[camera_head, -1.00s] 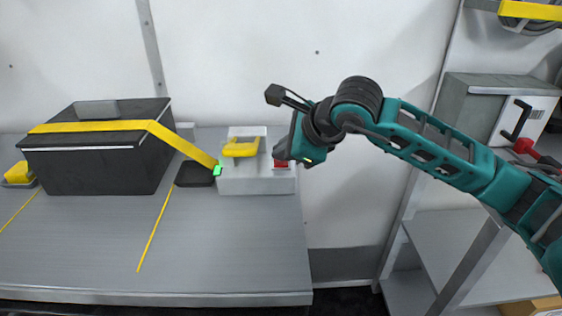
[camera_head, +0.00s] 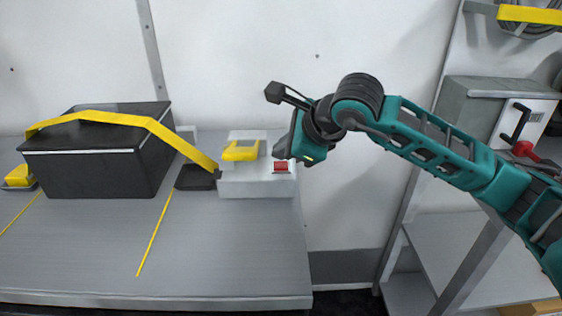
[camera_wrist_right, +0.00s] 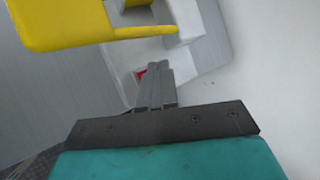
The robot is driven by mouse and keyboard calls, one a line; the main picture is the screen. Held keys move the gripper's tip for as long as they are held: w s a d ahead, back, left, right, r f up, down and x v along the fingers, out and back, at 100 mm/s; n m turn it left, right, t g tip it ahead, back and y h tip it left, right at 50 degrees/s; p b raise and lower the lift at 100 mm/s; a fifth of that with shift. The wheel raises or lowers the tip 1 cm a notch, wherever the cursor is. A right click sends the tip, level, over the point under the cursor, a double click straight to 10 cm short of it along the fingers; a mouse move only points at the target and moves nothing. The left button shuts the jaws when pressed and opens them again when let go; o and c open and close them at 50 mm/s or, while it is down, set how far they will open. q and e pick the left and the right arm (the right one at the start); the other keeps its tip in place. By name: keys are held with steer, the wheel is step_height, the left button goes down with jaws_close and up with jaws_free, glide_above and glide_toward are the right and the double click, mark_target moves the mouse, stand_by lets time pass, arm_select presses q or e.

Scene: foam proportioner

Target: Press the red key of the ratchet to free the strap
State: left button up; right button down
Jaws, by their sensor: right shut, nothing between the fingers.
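The white ratchet (camera_head: 255,187) stands near the right end of the bench, with a yellow handle (camera_head: 240,151) on top; the handle also shows large in the wrist view (camera_wrist_right: 75,22). Its red key (camera_head: 281,167) is on the right part; in the wrist view a bit of the key (camera_wrist_right: 141,74) shows beside my fingertips. The yellow strap (camera_head: 110,118) runs from the ratchet over the black case and bows up loosely above its lid. My right gripper (camera_head: 281,152) is shut and empty, just above the key; I cannot tell if it touches. My left gripper is out of view.
The black case (camera_head: 95,172) fills the bench's left side, with a yellow block (camera_head: 18,176) at its left. A small dark pad (camera_head: 195,178) lies by the ratchet. The front of the bench (camera_head: 220,250) is clear. A grey cabinet (camera_head: 490,105) stands right.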

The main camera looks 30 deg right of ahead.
mark_target(284, 167)
steer(key=shift+r, duration=0.15)
steer(key=shift+r+p, duration=1.55)
steer(key=shift+r, duration=1)
steer(key=shift+f, duration=0.1)
